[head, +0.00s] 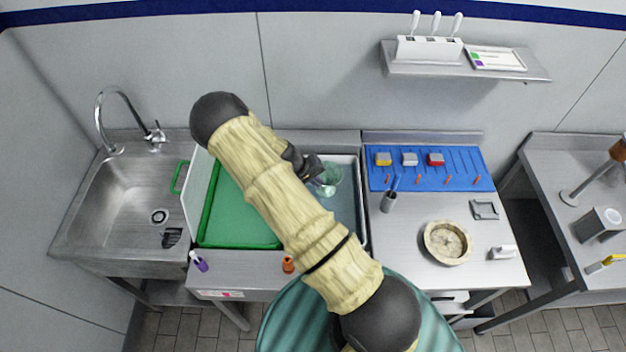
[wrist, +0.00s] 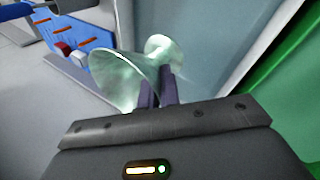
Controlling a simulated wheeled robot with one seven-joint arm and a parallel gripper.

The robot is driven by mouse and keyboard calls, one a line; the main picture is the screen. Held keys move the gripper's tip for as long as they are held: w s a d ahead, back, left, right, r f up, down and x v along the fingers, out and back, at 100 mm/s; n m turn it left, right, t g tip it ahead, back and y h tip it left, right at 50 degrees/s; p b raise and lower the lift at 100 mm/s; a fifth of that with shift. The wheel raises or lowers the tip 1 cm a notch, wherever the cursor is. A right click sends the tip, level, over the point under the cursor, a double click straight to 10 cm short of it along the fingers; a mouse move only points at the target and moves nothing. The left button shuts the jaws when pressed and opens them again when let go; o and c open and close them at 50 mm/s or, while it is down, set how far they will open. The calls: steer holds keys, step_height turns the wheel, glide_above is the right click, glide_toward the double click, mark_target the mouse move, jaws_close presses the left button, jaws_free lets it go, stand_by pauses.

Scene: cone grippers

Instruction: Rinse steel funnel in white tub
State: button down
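A shiny, pale green-grey funnel (wrist: 122,78) shows at the fingertips in the wrist view, its wide cone to the left and a smaller rounded end up and to the right. It also shows in the head view (head: 332,172), over the white tub (head: 363,215). My gripper (wrist: 160,85) has its two dark fingers close together against the funnel and looks shut on it. In the head view my gripper (head: 318,182) is above the tub's grey-blue inside. My arm hides the tub's left and front parts. I cannot tell whether the funnel touches the tub's contents.
A green tray (head: 225,215) with a white panel stands left of the tub, beside a steel sink (head: 135,205) with a tap.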

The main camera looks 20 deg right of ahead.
steer(key=shift+f+b, duration=3.65)
steer(key=shift+f, duration=3.3)
steer(key=shift+a, duration=0.1)
steer(key=shift+r+p, duration=4.1)
steer(key=shift+r, duration=3.15)
steer(key=shift+r+p, duration=1.05)
steer(key=shift+r, duration=1)
